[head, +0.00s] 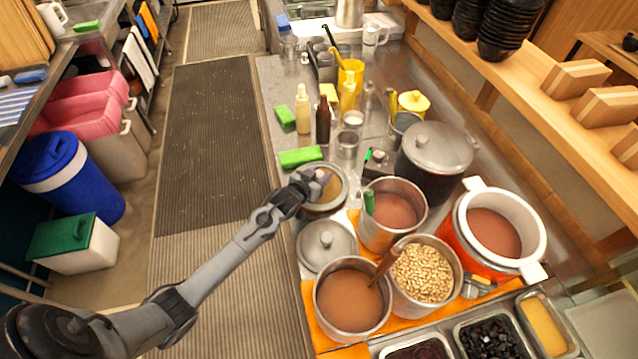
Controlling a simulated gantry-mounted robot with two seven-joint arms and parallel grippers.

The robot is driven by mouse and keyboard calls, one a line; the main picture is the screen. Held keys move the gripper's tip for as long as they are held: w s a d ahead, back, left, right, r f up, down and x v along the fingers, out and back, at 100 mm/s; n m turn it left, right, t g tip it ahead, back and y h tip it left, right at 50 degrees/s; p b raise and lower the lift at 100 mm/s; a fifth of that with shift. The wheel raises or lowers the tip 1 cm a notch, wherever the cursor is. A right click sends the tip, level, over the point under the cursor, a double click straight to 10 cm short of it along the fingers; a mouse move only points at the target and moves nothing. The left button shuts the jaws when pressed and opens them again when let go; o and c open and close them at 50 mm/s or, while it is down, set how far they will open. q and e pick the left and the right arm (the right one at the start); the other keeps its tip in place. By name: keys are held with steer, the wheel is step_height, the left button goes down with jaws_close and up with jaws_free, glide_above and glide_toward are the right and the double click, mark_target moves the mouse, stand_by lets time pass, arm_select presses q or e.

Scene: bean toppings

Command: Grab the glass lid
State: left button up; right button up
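A round vessel with a bright rim (341,201) stands near the counter's left edge. Its top looks like the glass lid, but my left gripper covers much of it, so I cannot be sure. My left gripper (318,184) is over the middle of this round top, reaching in from the lower left. Its fingertips are small and overlap the top. I cannot tell whether they touch a knob or are open or shut. My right gripper is not in view.
A grey metal lid (326,240) lies just in front. Open pots of brown food (393,209) and beans (422,273) crowd the right. A black lidded pot (425,178) stands behind them. Green sponges (301,157) and sauce bottles (323,120) stand farther back. The floor mat (215,150) is clear.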

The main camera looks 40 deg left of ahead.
arm_select(q)
steer(key=c, duration=0.5)
jaws_close()
steer(key=shift+r, duration=0.15)
